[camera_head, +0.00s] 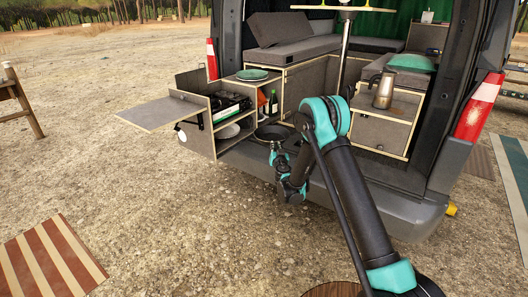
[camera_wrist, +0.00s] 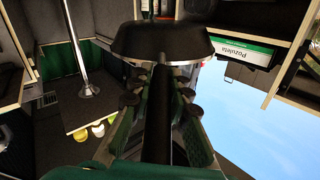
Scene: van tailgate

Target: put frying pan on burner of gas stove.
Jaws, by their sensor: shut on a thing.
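A dark frying pan (camera_head: 272,132) is at the van's rear opening, in front of the lower part of the kitchen unit. In the wrist view the pan (camera_wrist: 160,40) fills the top middle, and its black handle runs down between the fingers. My gripper (camera_wrist: 158,98) is shut on this handle. In the head view my gripper (camera_head: 279,157) is small and partly hidden by my arm. The gas stove (camera_head: 230,105) sits in the kitchen unit, left of and above the pan. Its burners are too small to make out clearly.
A fold-out shelf (camera_head: 160,112) sticks out left of the stove. Green plates (camera_head: 252,75) lie on the counter behind it. A moka pot (camera_head: 384,91) stands on the right cabinet.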

